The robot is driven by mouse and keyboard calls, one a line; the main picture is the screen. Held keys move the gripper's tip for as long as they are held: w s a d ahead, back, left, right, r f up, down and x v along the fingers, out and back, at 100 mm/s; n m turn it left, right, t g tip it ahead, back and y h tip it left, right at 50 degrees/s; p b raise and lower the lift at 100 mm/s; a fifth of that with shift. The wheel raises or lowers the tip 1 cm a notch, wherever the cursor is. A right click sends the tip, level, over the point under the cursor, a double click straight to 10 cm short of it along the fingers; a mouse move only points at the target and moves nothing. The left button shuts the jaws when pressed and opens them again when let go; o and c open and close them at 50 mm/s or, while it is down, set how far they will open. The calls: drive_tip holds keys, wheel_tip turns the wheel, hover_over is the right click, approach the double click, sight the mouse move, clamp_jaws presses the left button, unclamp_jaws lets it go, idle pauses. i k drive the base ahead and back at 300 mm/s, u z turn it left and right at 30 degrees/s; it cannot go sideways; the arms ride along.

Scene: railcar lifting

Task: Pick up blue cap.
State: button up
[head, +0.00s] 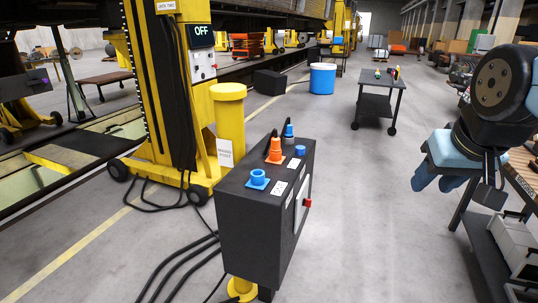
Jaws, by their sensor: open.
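A dark control box (240,215) stands upright in the middle foreground. Several blue and orange fittings sit on its top. A small, short blue piece (300,150) at the right back looks like the blue cap. A wider blue ring-shaped fitting (258,178) with a square base sits at the front left; I cannot rule out that it is the cap. An orange plug (274,150) and a blue plug (289,131) with black cables stand behind it. My gripper (437,180), with light-blue fingers pointing down, is open, empty and well to the right of the box.
A yellow lifting column (158,80) with an OFF display and a yellow post (229,120) stand behind the box. Black cables (185,260) lie on the floor at left. A workbench (500,235) stands at right. A dark cart (378,103) stands farther back; floor between is clear.

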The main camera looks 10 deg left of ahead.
sight(300, 150)
drive_tip(key=u, duration=1.15)
drive_tip(key=i, duration=1)
